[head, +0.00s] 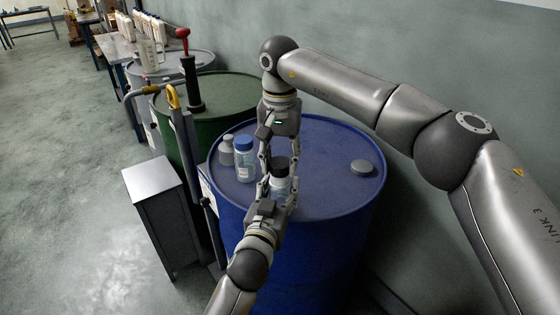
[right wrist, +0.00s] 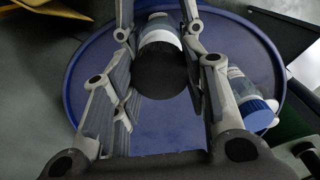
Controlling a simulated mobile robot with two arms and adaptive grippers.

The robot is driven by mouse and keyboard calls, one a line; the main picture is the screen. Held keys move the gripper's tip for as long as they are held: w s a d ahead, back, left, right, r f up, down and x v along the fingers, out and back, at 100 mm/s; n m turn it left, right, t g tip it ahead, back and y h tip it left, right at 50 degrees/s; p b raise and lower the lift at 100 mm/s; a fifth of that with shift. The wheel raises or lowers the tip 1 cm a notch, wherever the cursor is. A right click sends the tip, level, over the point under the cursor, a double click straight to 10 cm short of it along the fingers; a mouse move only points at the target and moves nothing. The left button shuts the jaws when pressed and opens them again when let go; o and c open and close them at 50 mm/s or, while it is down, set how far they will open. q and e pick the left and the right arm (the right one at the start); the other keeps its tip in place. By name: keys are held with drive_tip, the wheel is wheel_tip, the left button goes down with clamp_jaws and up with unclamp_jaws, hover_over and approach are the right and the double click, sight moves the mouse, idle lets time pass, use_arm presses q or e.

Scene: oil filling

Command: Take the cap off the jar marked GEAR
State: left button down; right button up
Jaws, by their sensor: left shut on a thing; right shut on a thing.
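A clear jar (head: 280,185) with a black cap (head: 280,164) stands on the blue drum, between my two grippers. Its cap (right wrist: 165,80) and pale label (right wrist: 160,40) show in the right wrist view; I cannot read the marking. My left gripper (head: 277,192) comes from the front and is shut on the jar body. My right gripper (head: 281,160) reaches down from above, its fingers on both sides of the cap, shut on it. The cap sits in line with the jar; fingers partly hide both.
The blue drum top (head: 325,155) also holds a blue-capped jar (head: 244,160), a grey-capped jar (head: 226,150) and a loose grey lid (head: 362,167). A green drum (head: 225,95) with a red-handled pump (head: 189,70) stands behind left. A grey cabinet (head: 150,180) is left.

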sight(280, 162)
drive_tip(key=shift+r, duration=2.05)
use_arm(q)
drive_tip(key=c, duration=0.6)
unclamp_jaws()
drive_tip(key=shift+s, duration=0.1)
